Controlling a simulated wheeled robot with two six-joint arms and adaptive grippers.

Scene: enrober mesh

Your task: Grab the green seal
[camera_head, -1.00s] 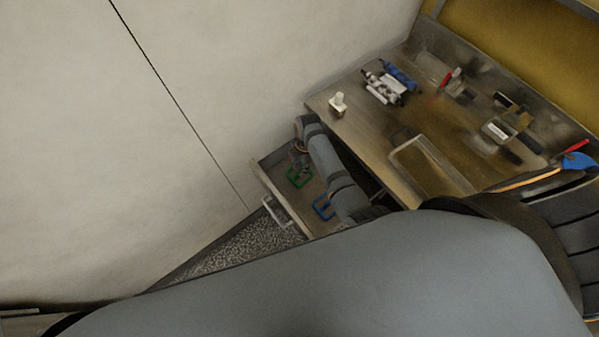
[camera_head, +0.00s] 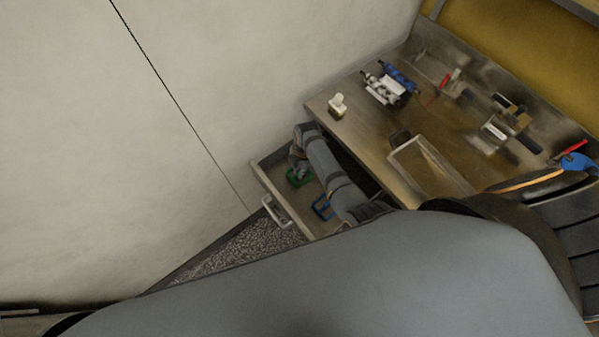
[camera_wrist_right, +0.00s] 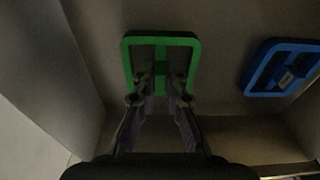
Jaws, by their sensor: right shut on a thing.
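The green seal (camera_head: 299,178) is a rounded rectangular frame with a crossbar, lying in the open drawer (camera_head: 274,186). In the right wrist view the green seal (camera_wrist_right: 127,62) is just ahead of my right gripper (camera_wrist_right: 160,82). The fingers are shut on its middle bar, inside the frame. In the head view my right gripper (camera_head: 297,166) reaches down into the drawer over the seal, partly hidden by my arm. My left gripper is not in view.
A blue seal (camera_head: 321,208) lies in the same drawer, to the right of the green one, and shows in the right wrist view (camera_wrist_right: 254,76). The drawer walls are close around. The worktop (camera_head: 345,128) above holds a white-topped bottle (camera_head: 337,105) and tools.

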